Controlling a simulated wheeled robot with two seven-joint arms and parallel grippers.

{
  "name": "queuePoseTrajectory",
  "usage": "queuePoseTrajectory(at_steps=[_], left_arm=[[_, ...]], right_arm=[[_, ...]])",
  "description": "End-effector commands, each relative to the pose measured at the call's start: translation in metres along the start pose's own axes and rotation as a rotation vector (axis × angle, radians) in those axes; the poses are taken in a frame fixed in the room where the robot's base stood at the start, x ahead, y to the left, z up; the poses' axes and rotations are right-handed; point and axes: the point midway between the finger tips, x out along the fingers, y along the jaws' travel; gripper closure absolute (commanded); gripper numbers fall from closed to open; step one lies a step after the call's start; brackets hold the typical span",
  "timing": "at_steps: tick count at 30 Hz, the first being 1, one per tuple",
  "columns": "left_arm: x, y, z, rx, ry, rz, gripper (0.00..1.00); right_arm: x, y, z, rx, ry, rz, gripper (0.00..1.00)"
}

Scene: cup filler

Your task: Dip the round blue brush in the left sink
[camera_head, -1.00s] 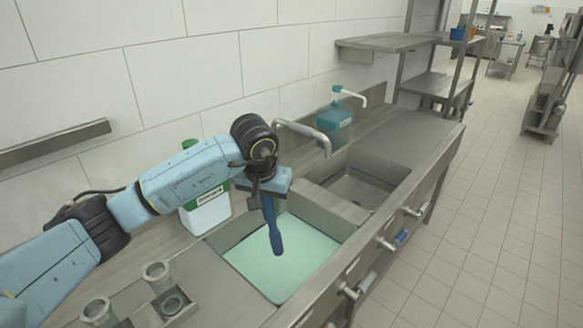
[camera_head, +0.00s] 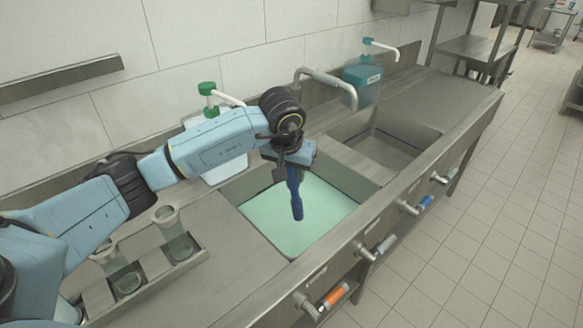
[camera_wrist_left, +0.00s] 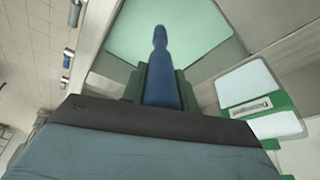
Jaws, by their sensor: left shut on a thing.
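The blue brush (camera_head: 295,192) hangs downward from my left gripper (camera_head: 292,168), over the left sink (camera_head: 335,190). The left sink holds pale green liquid (camera_head: 318,222). My left gripper is shut on the brush's upper part. In the left wrist view the brush (camera_wrist_left: 161,75) points away from the gripper over the green liquid (camera_wrist_left: 195,30). I cannot tell whether the brush's lower end touches the liquid. My right gripper is not in view.
A tap (camera_head: 335,82) stands behind the sinks. The right sink (camera_head: 385,150) looks empty. A white bottle with a green pump (camera_head: 208,98) stands behind my left arm, and a teal dispenser (camera_head: 362,82) stands behind the right sink. Glass cups (camera_head: 175,232) stand in a metal holder at left.

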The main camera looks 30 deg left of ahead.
Motion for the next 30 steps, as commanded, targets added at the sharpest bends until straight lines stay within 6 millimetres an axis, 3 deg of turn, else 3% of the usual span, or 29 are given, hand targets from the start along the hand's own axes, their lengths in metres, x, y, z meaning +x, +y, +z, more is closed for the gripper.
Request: queuePoseTrajectory(at_steps=[1, 18, 30], left_arm=[[0.012, 0.000, 0.003, -0.001, 0.001, 0.000, 0.93], [0.086, 0.002, 0.026, -0.001, 0.000, 0.001, 0.93], [0.105, 0.003, 0.032, -0.001, 0.002, 0.002, 0.93]], right_arm=[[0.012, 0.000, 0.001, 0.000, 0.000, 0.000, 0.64], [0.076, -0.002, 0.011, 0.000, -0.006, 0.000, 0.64], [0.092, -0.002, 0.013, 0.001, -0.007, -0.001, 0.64]])
